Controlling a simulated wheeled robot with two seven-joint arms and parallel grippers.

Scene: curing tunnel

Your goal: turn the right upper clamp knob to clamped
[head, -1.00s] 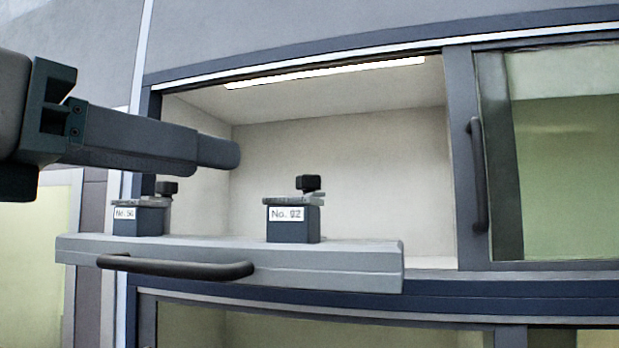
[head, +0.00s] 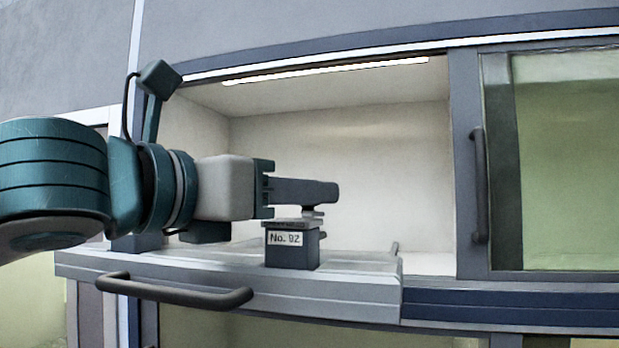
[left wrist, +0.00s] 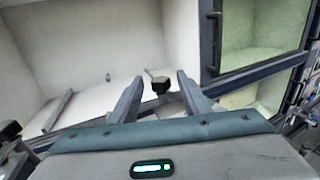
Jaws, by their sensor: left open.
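The right upper clamp is a dark block (head: 292,252) labelled "No. 92" with a metal plate on top, on the pulled-out tray (head: 340,287). Its black knob (left wrist: 160,86) stands between my left gripper's fingers in the left wrist view, with space showing on both sides. My left gripper (head: 318,192) is open, its fingers level just above the block. In the head view the fingers hide most of the knob. The knob's turned position cannot be told. My right gripper is in neither view.
Another black knob (left wrist: 9,131) shows at the left edge of the left wrist view; my arm mostly hides its clamp in the head view. A dark handle (head: 175,291) runs along the tray front. A sliding glass door (head: 565,165) stands to the right. The lit chamber behind is empty.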

